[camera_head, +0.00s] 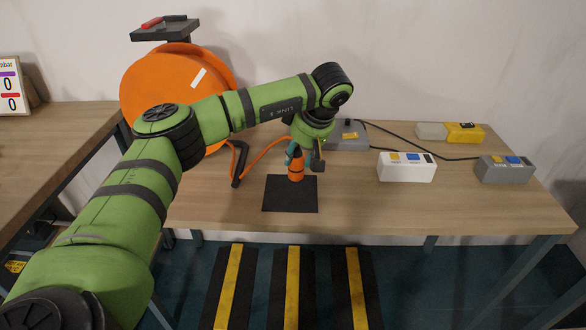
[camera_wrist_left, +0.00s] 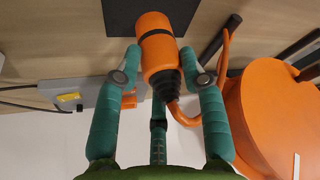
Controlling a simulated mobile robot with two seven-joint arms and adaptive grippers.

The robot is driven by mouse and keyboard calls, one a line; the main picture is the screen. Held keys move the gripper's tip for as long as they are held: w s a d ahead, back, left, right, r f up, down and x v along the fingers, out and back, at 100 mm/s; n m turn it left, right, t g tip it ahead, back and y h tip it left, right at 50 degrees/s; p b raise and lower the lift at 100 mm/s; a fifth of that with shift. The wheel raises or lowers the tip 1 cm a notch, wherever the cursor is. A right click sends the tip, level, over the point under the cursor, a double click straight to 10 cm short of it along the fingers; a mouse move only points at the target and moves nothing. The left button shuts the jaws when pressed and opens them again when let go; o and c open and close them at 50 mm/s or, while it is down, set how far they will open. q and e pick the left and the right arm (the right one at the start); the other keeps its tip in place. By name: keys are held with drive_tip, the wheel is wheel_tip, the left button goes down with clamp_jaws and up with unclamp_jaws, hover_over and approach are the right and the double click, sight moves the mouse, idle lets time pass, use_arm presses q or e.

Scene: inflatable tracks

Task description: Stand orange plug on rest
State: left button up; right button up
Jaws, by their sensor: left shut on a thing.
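The orange plug (camera_head: 296,172) is upright at the back part of a flat black square pad (camera_head: 290,198) on the table, which may be the rest. I cannot tell whether its lower end touches the pad. My left gripper (camera_head: 303,157) comes from above and is shut on the plug. In the left wrist view, the teal fingers (camera_wrist_left: 166,72) surround the plug (camera_wrist_left: 158,52) near its dark ribbed collar. An orange cable (camera_head: 262,152) leads from the plug toward the big orange reel (camera_head: 150,90). My right gripper does not show.
A black bracket (camera_head: 239,165) stands left of the pad. A grey box (camera_head: 348,136) is behind the gripper. A white socket box (camera_head: 406,168), a grey one (camera_head: 503,170) and a yellow-grey one (camera_head: 464,132) are at right. The table front is clear.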

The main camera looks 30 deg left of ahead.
sight(294, 169)
use_arm(q)
drive_tip(key=shift+s+a+f, duration=0.3)
drive_tip(key=shift+a+f, duration=0.1)
drive_tip(key=shift+a, duration=0.2)
drive_tip(key=shift+f+p, duration=0.3)
drive_tip(key=shift+f, duration=1.75)
drive_tip(key=shift+f, duration=0.1)
drive_tip(key=o, duration=1.2)
drive_tip(key=b+v, duration=0.1)
drive_tip(key=v, duration=1.1)
